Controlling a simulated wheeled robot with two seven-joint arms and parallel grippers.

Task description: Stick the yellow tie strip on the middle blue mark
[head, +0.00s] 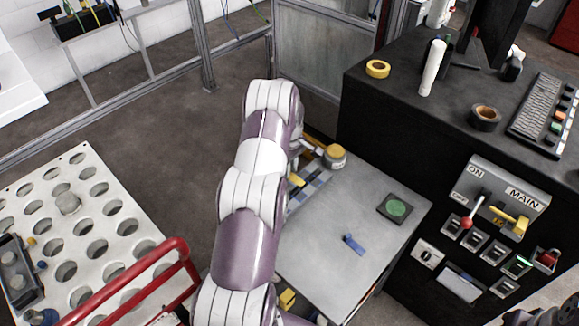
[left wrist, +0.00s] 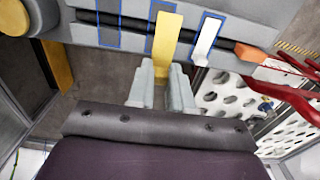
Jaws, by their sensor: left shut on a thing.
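My left gripper (left wrist: 166,75) is shut on the yellow tie strip (left wrist: 165,42), which sticks out beyond its fingertips. In the left wrist view the strip overlaps the middle blue mark (left wrist: 150,45), whose outline shows at its sides. I cannot tell whether the strip touches the grey surface. The left blue mark (left wrist: 109,22) shows no strip. A white strip (left wrist: 205,38) lies in the right blue mark (left wrist: 193,52). In the head view my left arm hides most of the gripper; a bit of yellow (head: 296,180) shows beside it.
A grey table (head: 335,265) holds a yellow-lidded jar (head: 334,156), a green round pad (head: 397,208) and a small blue piece (head: 354,244). A black console (head: 385,125) stands to the right. A red rail (head: 130,275) and perforated white board (head: 105,195) are at the left.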

